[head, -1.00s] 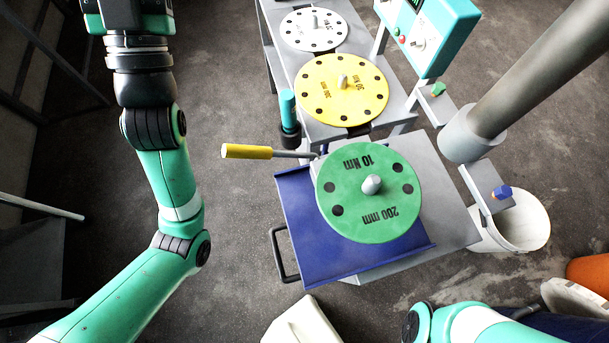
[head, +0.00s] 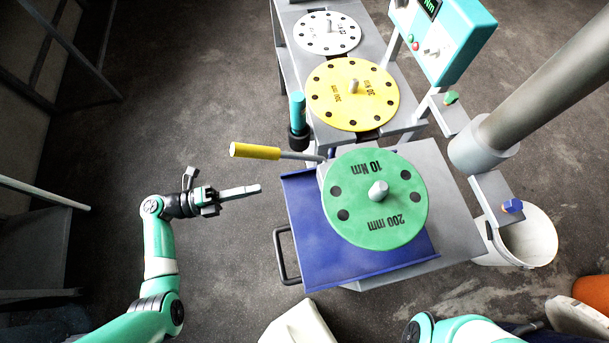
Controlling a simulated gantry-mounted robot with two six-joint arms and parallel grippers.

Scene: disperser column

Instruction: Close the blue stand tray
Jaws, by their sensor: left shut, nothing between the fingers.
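The blue stand tray (head: 310,240) sticks out to the left from under the grey stand, with a black handle (head: 285,258) on its left edge. A green disc (head: 380,225) marked 10 Nm and 200 mm sits above it and covers much of it. My left gripper (head: 258,188) is shut and empty. It points right, over open floor, left of the tray and above the handle in the picture, apart from both. My right gripper is out of view; only part of that arm shows at the bottom right.
A yellow-handled lever (head: 255,151) juts left above the tray, close to my left gripper. Yellow (head: 352,105) and white (head: 327,35) discs lie on the bench behind. A white bucket (head: 530,240) stands at the right. The floor left of the tray is clear.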

